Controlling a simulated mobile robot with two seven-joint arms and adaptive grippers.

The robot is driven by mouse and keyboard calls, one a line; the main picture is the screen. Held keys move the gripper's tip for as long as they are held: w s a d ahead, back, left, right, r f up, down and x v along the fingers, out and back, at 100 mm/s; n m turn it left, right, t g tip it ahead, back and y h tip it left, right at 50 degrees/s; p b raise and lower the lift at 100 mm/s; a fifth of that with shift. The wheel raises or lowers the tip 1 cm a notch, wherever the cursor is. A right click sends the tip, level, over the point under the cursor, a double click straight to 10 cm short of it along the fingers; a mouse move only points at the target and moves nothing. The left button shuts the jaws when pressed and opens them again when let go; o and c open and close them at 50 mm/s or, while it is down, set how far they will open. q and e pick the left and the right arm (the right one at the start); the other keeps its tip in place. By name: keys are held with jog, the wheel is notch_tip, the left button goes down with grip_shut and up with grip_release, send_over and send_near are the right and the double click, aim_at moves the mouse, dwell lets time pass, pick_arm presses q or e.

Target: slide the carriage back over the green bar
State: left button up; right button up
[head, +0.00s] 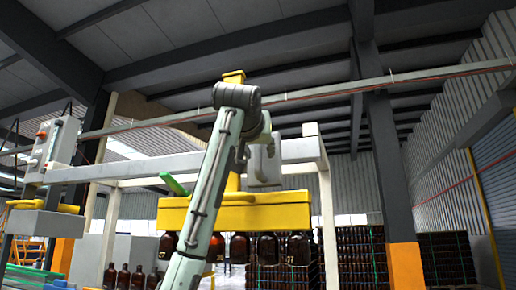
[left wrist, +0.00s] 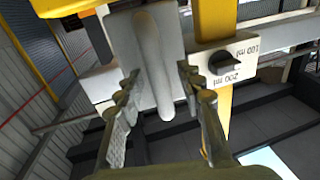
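The yellow carriage (head: 265,213) hangs from the grey overhead beam, with a row of amber bottles (head: 298,248) right below it. A pale grey plate (head: 264,172) stands on its front. A green bar (head: 173,184) slants at the carriage's upper left. My left gripper (head: 257,147) is up at the plate, partly hidden by my arm. In the left wrist view, the open fingers of my left gripper (left wrist: 158,92) stand on either side of an upright grey handle (left wrist: 156,65), with visible gaps. My right gripper is not in view.
A control box (head: 52,145) and a yellow-handled unit (head: 45,220) are at the left. A knob (left wrist: 222,62) marked 100 ml and 200 ml sits right of the handle. Stacked bottles (head: 445,258) fill the right background. Loose bottles (head: 123,277) stand lower left.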

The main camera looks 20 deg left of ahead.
pick_arm(q)
jog(key=shift+c, duration=0.2)
grip_shut()
jog(key=shift+a, duration=0.15)
dwell(0.3)
